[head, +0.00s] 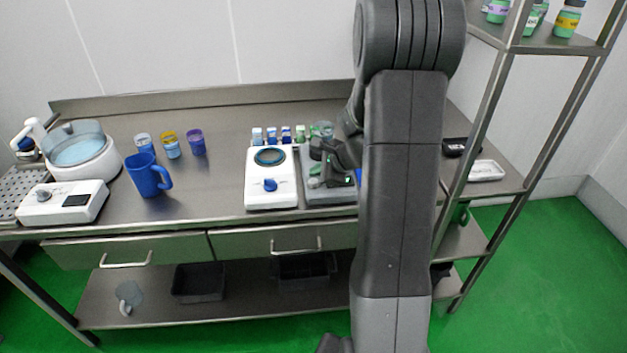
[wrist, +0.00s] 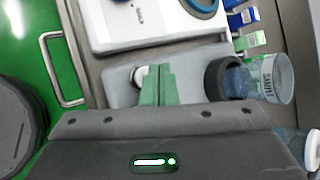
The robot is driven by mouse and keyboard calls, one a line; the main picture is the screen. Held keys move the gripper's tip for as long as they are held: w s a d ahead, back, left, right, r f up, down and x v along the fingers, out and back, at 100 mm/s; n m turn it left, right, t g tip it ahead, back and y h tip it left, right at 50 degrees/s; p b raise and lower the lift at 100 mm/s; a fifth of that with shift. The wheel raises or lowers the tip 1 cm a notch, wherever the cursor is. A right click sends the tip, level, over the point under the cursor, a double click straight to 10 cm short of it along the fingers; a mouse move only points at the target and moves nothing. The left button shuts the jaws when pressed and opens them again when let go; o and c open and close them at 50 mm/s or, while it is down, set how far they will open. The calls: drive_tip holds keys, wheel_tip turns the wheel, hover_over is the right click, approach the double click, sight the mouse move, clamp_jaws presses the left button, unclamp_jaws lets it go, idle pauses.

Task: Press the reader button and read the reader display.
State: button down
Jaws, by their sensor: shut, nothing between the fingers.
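A grey slab-like device (head: 316,197), which looks like the reader, lies on the steel bench right of a white unit with a blue knob. It also shows in the wrist view (wrist: 205,62). My gripper (head: 315,183) is low over this device. In the wrist view its green fingertips (wrist: 158,70) are shut together with nothing between them. A pale round knob or button (wrist: 137,75) shows right beside the fingertips; I cannot tell whether they touch it. My arm and gripper hide much of the device, and I see no readable display on it.
A clear jar with a dark end (wrist: 262,80) is close to my gripper. The white unit (head: 270,199) is just left, with small coloured vials behind it. A blue mug (head: 146,176) and a white box with a dark screen (head: 62,203) stand further left. A shelf rack (head: 480,120) is at right.

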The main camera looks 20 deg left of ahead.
sight(317, 183)
drive_tip(key=shift+r+p, duration=2.05)
drive_tip(key=shift+r, duration=0.5)
drive_tip(key=shift+d, duration=0.1)
